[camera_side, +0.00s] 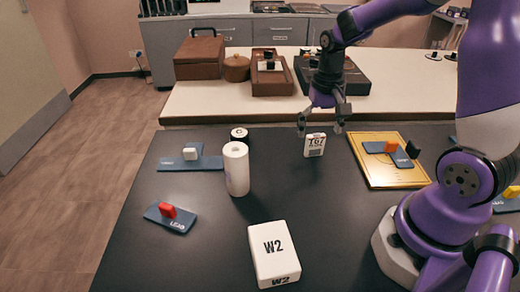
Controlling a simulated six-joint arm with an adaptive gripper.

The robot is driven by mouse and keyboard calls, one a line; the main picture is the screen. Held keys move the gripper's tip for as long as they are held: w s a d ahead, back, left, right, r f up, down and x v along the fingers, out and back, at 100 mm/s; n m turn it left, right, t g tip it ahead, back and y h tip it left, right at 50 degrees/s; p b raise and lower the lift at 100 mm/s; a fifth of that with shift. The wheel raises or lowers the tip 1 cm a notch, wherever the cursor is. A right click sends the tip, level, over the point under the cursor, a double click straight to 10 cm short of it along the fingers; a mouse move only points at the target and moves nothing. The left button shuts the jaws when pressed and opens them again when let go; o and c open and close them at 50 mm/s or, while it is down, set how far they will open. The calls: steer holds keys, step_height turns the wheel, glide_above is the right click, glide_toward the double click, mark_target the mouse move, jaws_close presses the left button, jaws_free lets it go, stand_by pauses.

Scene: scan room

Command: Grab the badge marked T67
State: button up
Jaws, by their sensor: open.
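The badge marked T67 (315,145) is a small white upright tag with black print and a barcode-like pattern. It appears to stand on the dark table, right of centre towards the back edge. My gripper (320,127) points down just above the badge, with its two fingers spread. One finger shows to the left of the badge and the other to the right. From this side I cannot tell whether the fingers reach down around it or touch it.
A white cylinder (236,169), a black-and-white round piece (239,135) and a white W2 block (273,255) stand left of the badge. A yellow board (407,173) lies to the right. Blue plates (178,225) lie at left. Brown boxes (200,58) stand on the counter behind.

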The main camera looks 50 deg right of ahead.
mark_target(317, 135)
steer(key=f, duration=0.5)
steer(key=shift+w, duration=0.3)
steer(key=c, duration=1.1)
steer(key=shift+r, duration=0.2)
